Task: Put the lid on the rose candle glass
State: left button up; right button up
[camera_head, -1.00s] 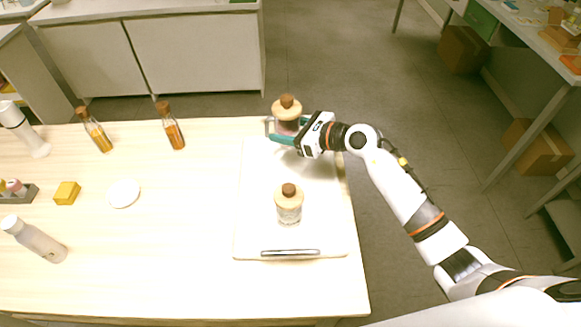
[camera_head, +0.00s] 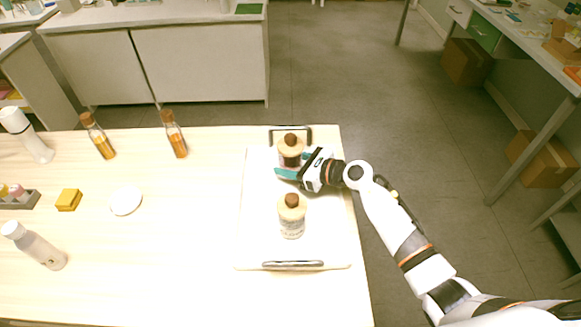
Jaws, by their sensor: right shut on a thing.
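A rose-tinted candle glass (camera_head: 290,159) is near the far end of the white tray (camera_head: 262,240), with a pale wooden lid (camera_head: 291,141) with a brown knob at its top. My right gripper (camera_head: 288,168) reaches in from the right, its teal fingers shut around the glass below the lid. I cannot tell whether the glass touches the tray, or whether the lid is fully seated. A second, clear glass (camera_head: 291,228) stands nearer on the tray, with a similar wooden lid (camera_head: 292,206) on top. My left gripper is not in view.
The tray has dark handles at its far (camera_head: 290,130) and near (camera_head: 293,264) ends. Corked amber bottles (camera_head: 175,140) (camera_head: 101,140), a white dish (camera_head: 126,201), a yellow block (camera_head: 69,200) and a pale bottle (camera_head: 38,248) stand left. The table between dish and tray is clear.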

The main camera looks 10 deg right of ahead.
jog(key=shift+f, duration=0.65)
jog(key=shift+f, duration=0.2)
jog(key=o, duration=1.5)
